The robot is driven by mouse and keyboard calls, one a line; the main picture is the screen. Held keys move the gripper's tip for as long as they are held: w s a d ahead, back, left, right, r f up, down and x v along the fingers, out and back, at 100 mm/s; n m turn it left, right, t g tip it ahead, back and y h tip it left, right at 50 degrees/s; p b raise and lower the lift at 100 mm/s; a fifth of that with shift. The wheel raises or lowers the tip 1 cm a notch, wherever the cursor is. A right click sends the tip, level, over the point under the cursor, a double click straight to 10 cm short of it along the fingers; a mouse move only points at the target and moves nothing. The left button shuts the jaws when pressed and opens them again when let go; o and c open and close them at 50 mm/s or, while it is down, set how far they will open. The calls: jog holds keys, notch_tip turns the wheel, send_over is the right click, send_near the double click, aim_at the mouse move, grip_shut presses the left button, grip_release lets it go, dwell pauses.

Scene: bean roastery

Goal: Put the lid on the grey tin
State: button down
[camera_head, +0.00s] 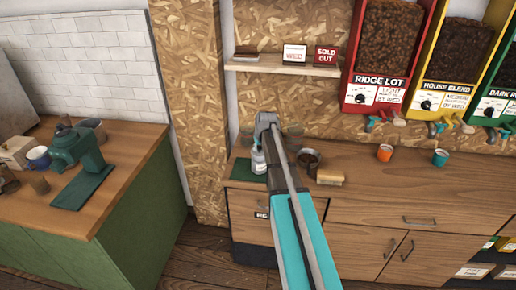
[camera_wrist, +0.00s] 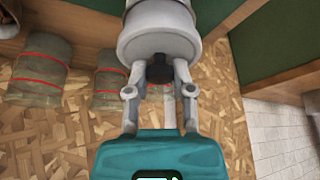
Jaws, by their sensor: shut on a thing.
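My gripper (camera_wrist: 160,75) is shut on the dark knob of a pale grey round lid (camera_wrist: 158,42) in the wrist view. The picture there is turned, so the counter side lies towards the top. A narrower pale grey body, which looks like the grey tin (camera_wrist: 160,6), shows just past the lid, in line with it. I cannot tell whether the lid rests on it or is a little apart. In the head view, a small pale tin-like thing (camera_head: 258,163) stands on the counter beside my arm's end, which hides part of it. The fingers are not clear there.
Greenish glasses with red lines (camera_wrist: 35,70) stand close beside the lid. A dark cup (camera_head: 308,160) and a tan block (camera_head: 330,177) lie right of my arm on the counter. Orange (camera_head: 385,152) and teal (camera_head: 440,157) cups stand farther right. A shelf (camera_head: 285,66) hangs above.

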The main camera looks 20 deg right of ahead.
jog(key=shift+c, duration=2)
grip_release()
jog(key=o, duration=0.4)
jog(key=shift+r, duration=0.1)
jog(key=shift+r+p, duration=3.4)
jog(key=shift+p, duration=0.1)
grip_shut()
